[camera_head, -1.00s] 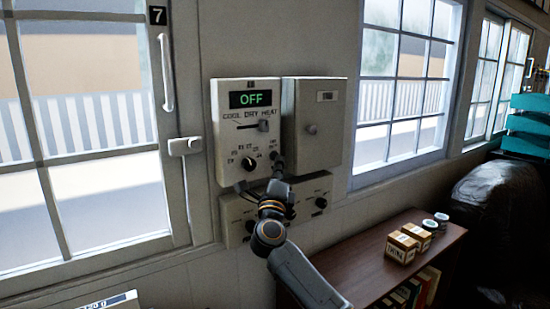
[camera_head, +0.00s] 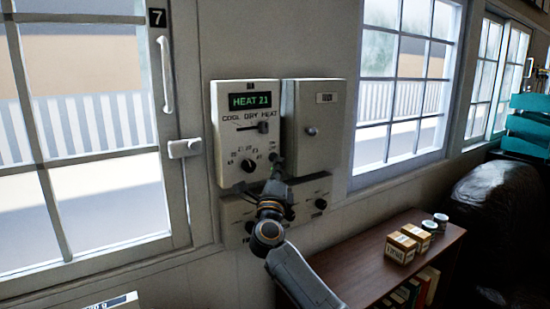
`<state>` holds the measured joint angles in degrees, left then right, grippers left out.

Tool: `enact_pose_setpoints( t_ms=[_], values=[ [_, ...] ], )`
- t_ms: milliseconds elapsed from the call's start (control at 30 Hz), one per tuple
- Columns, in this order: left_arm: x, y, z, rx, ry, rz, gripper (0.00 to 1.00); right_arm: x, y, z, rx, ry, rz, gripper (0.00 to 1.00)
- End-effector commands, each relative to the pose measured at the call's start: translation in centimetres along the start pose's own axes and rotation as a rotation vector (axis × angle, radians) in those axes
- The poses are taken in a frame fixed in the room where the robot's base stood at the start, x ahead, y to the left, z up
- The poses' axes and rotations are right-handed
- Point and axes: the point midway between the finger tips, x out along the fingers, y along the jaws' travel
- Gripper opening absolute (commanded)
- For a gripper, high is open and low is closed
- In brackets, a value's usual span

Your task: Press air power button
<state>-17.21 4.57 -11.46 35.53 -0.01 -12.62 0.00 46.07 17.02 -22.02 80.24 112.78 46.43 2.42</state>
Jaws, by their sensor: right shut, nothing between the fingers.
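The air control panel (camera_head: 230,128) is a white box on the wall. Its green display (camera_head: 249,102) reads HEAT 21. A slider (camera_head: 263,127) stands at the right end, by HEAT, and a dark round knob (camera_head: 248,165) sits below it. My right gripper (camera_head: 277,160) is shut and empty, with its tip at the panel's lower right corner, where the power button would be. The tip covers that spot, so I cannot see the button or tell whether the tip touches it. My left gripper is not in view.
A closed white box (camera_head: 318,148) with a round knob adjoins the panel on the right. A lower panel with knobs (camera_head: 321,203) is partly behind my arm. A brown shelf (camera_head: 352,262) with small boxes (camera_head: 400,247) stands at lower right. Windows flank the panel.

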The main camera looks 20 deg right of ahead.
Motion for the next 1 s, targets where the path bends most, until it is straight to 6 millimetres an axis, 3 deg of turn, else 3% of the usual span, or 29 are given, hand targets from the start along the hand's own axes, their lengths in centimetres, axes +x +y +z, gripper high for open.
enact_pose_setpoints(
  t_ms=[400,1000],
  values=[
    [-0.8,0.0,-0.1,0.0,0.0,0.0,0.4,-0.4,-0.2,-0.1,-0.001,-0.001,0.002,0.0],
    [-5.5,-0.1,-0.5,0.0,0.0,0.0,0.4,-4.1,-3.1,-2.9,-0.001,0.0,0.003,0.0]
  ],
)
